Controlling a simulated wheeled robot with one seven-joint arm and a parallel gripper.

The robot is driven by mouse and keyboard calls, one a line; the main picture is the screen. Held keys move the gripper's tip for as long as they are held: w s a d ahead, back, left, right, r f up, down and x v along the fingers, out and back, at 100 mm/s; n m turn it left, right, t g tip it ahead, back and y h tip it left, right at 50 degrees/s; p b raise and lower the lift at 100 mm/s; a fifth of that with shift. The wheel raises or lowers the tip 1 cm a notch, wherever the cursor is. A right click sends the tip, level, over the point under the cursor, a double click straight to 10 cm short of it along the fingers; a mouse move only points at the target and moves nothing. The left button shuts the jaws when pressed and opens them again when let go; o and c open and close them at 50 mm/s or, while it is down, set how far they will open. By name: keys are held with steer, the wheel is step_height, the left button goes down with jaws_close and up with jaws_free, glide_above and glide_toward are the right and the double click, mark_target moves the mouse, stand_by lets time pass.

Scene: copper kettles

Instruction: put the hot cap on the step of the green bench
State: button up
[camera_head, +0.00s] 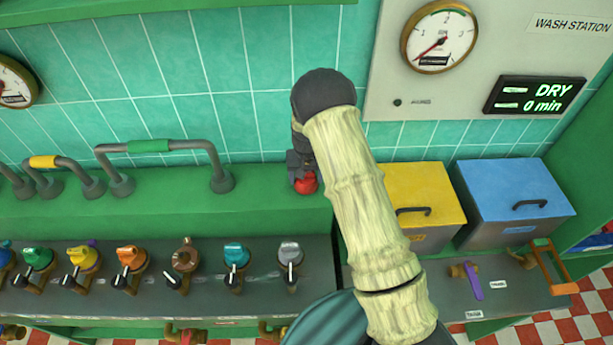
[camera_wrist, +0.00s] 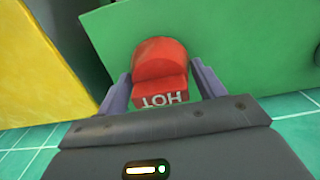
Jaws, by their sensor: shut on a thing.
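The red hot cap (camera_wrist: 160,72) is between the two fingers of my gripper (camera_wrist: 162,92) in the wrist view, with the word HOT showing upside down. My gripper is shut on it. In the head view the red cap (camera_head: 306,183) shows just below my gripper (camera_head: 302,170), over the green step of the bench (camera_head: 270,200). Whether the cap touches the step cannot be told. My pale arm hides part of the bench to the right of the cap.
A yellow box (camera_head: 425,190) and a blue box (camera_head: 515,190) stand to the right. Grey pipes (camera_head: 205,165) rise from the step to the left. Several coloured knobs (camera_head: 130,257) line the lower grey panel. The step between the pipe and my gripper is clear.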

steer(key=shift+f+b, duration=0.35)
steer(key=shift+f, duration=0.15)
steer(key=o, duration=1)
steer(key=shift+r, duration=0.1)
step_height(320, 180, up, 17)
steer(key=b, duration=0.5)
steer(key=shift+r, duration=0.15)
steer(key=s+d+t, duration=0.1)
steer(key=s+d, duration=0.3)
steer(key=s, duration=0.4)
steer(key=s+d, duration=0.4)
steer(key=s, duration=0.4)
steer(key=s+d+f+t, duration=0.1)
steer(key=s+d, duration=0.3)
steer(key=s, duration=0.4)
steer(key=shift+s+d+t, duration=0.15)
steer(key=shift+s+t, duration=0.15)
steer(key=shift+s, duration=0.1)
